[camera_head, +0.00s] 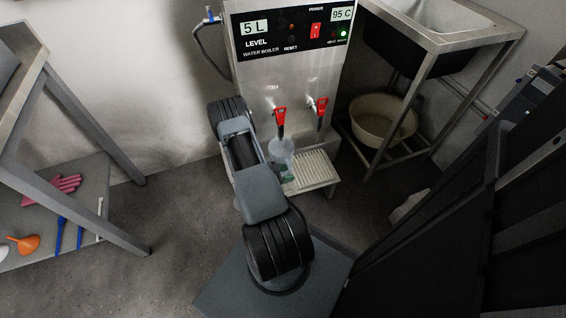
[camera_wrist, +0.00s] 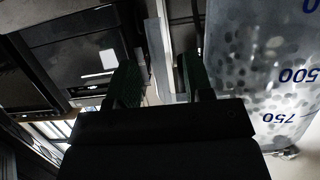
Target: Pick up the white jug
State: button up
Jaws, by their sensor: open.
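The white jug (camera_head: 281,149) is a translucent pale vessel under the left tap of the water boiler, at the drip tray's left side. My arm partly hides it in the head view. In the wrist view the jug (camera_wrist: 262,65) fills the right side, close up, with blue marks 500 and 750 that appear upside down. My gripper (camera_wrist: 157,82) is open, its two dark ribbed fingers apart.
The steel water boiler (camera_head: 290,75) has two red taps and a slatted drip tray (camera_head: 312,170). A sink stand at the right holds a beige basin (camera_head: 383,121). A shelf at left bears a pink glove (camera_head: 52,190) and orange funnel (camera_head: 25,244). A pale object (camera_head: 409,206) lies at right.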

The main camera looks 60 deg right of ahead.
jog(key=shift+s+d+f, duration=0.1)
jog(key=shift+s+d, duration=0.05)
jog(key=shift+d, duration=0.05)
grip_shut()
dwell(0.4)
